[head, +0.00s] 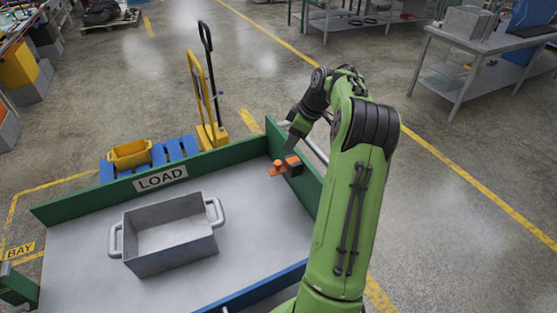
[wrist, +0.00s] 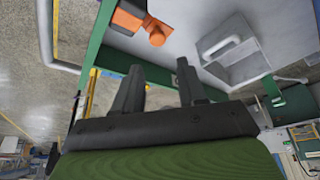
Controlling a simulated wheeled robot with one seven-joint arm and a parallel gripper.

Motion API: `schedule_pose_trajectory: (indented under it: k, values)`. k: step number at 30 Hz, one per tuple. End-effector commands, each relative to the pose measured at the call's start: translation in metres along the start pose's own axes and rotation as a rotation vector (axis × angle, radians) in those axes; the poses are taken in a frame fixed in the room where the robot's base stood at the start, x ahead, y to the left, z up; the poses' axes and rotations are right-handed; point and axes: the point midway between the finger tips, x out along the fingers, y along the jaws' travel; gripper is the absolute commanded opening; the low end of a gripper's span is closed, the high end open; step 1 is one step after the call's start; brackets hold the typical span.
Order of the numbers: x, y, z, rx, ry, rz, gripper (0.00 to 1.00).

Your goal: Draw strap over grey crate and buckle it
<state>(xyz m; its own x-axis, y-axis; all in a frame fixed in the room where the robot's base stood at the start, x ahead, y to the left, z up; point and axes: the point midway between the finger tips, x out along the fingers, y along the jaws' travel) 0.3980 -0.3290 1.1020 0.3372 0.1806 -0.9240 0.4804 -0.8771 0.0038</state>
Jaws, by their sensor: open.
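The grey crate (head: 168,259) stands upright and open-topped on the bed (head: 80,242), with a handle at each end. It also shows in the wrist view (wrist: 238,62). An orange piece (head: 279,168) with a dark block (head: 296,171) sits at the bed's right side by the green wall. The orange piece shows near the top of the wrist view (wrist: 128,19); it may be the strap's end or housing. No strap is seen across the crate, and no buckle can be made out. My gripper (wrist: 160,84) is open and empty, apart from the orange piece.
Green walls (head: 105,199) edge the bed, with a LOAD sign (head: 160,178) at the back. A blue rail (head: 262,290) runs along the front. Behind stand a yellow bin (head: 130,154), a blue pallet (head: 176,149) and a yellow trolley (head: 210,136). The bed around the crate is clear.

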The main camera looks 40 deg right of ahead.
Motion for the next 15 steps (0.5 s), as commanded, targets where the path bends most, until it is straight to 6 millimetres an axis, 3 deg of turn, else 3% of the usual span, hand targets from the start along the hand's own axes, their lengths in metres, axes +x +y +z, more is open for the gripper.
schedule_pose_trajectory:
  k: [1, 9, 15]
  values:
    - [0.017, -0.001, 0.001, -0.001, -0.001, -0.005, 0.41]
    - [0.080, -0.001, 0.001, 0.000, -0.002, -0.003, 0.41]
    - [0.102, 0.000, 0.000, 0.002, -0.001, 0.000, 0.41]
